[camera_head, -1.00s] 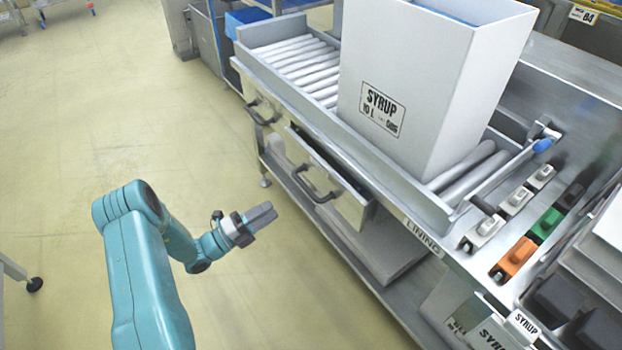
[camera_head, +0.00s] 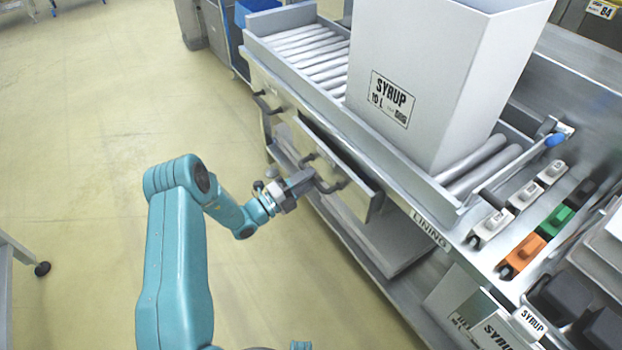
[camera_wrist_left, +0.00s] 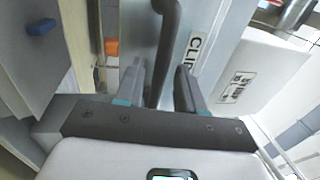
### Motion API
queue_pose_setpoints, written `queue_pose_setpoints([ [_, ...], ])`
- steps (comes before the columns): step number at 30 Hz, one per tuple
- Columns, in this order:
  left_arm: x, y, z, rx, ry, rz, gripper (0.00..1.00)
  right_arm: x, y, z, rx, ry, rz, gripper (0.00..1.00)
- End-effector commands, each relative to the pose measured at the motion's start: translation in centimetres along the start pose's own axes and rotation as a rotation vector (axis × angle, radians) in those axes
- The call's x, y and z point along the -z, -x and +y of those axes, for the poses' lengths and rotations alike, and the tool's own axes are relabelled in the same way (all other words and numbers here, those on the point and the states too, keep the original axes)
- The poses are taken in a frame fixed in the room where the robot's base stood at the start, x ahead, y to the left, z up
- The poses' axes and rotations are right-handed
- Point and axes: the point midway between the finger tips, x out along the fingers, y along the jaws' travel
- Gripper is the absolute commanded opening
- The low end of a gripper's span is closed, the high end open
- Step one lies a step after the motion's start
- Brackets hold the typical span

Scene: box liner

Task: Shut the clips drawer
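The clips drawer (camera_head: 361,192) is the grey drawer under the roller bench, and its front stands out from the bench. Its dark bar handle (camera_head: 330,187) is on the front. In the left wrist view the handle (camera_wrist_left: 167,45) runs down to the space between my finger pads, beside a partly visible label starting "CLI" on the drawer front (camera_wrist_left: 196,50). My left gripper (camera_head: 303,182) is at the handle; in the wrist view its fingers (camera_wrist_left: 158,88) are apart. Contact with the handle cannot be told. My right gripper is not in view.
A large white SYRUP box (camera_head: 420,85) stands on the rollers above. A second drawer handle (camera_head: 266,103) is further left. A lower shelf (camera_head: 385,250) lies below the drawer. Coloured clips (camera_head: 522,255) sit on the bench at right.

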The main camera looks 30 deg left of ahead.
Motion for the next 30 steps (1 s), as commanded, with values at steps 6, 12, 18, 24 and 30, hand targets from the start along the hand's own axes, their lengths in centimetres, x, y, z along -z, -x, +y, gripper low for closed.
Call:
queue_pose_setpoints([
  [6, 0.0, -1.4, 0.0, 0.000, 0.000, 0.000, 0.38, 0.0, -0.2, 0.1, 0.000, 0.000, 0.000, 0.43],
  [12, 0.0, -1.5, 0.0, 0.000, 0.001, 0.000, 0.38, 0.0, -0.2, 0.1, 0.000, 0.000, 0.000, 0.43],
  [18, 0.0, -1.4, 0.0, 0.000, 0.001, 0.000, 0.00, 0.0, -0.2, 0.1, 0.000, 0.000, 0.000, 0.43],
  [24, 0.1, -2.0, 0.3, 0.000, -0.001, 0.002, 0.00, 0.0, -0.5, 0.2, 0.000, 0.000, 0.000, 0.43],
  [30, 0.1, -5.0, 0.9, 0.002, -0.002, 0.003, 0.00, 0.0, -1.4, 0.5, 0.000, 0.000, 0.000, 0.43],
])
